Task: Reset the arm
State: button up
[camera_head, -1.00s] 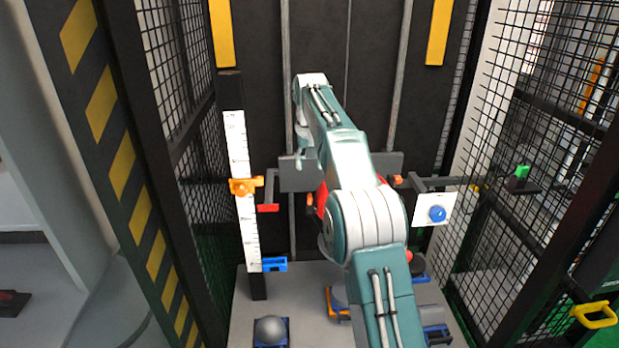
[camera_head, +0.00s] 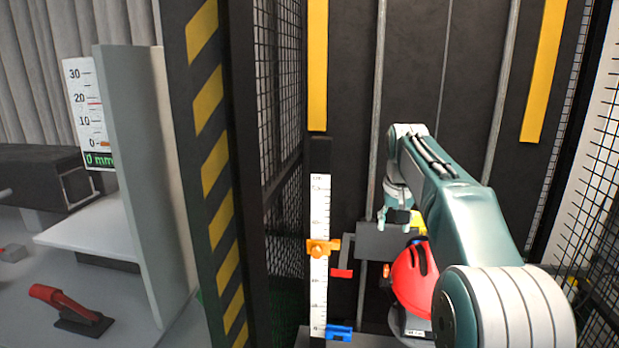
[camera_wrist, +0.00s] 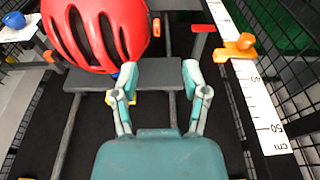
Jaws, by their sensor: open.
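My gripper (camera_head: 395,218) is open and empty inside the drop tower, in front of the dark back panel. In the wrist view its two fingers (camera_wrist: 160,72) stand apart with nothing between them. A red helmet (camera_head: 412,290) is just below and right of the gripper in the head view, partly covered by my arm. It also shows in the wrist view (camera_wrist: 95,32), beyond the fingers and to their left. A grey crossbar (camera_head: 372,241) lies behind the gripper and the helmet. What bears the helmet is mostly hidden.
A white ruler (camera_head: 318,205) with an orange slider (camera_head: 322,249) and a blue clip (camera_head: 339,332) stands left of the arm. Mesh and a striped post (camera_head: 210,140) bound the tower. Outside at left are a gauge board (camera_head: 90,110) and a red-handled tool (camera_head: 68,308).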

jog(key=s+a+r+n+t, duration=0.1)
jog(key=s, duration=0.8)
jog(key=s+a+r+t, duration=0.1)
jog(key=s+a, duration=0.1)
jog(key=s, duration=0.7)
jog(key=s+f, duration=0.5)
jog(key=s, duration=0.4)
jog(key=s+f+t, duration=0.1)
jog(key=s+f, duration=0.5)
jog(key=s, duration=0.3)
jog(key=shift+a+n, duration=0.4)
jog(key=shift+a, duration=0.05)
jog(key=shift+s, duration=0.1)
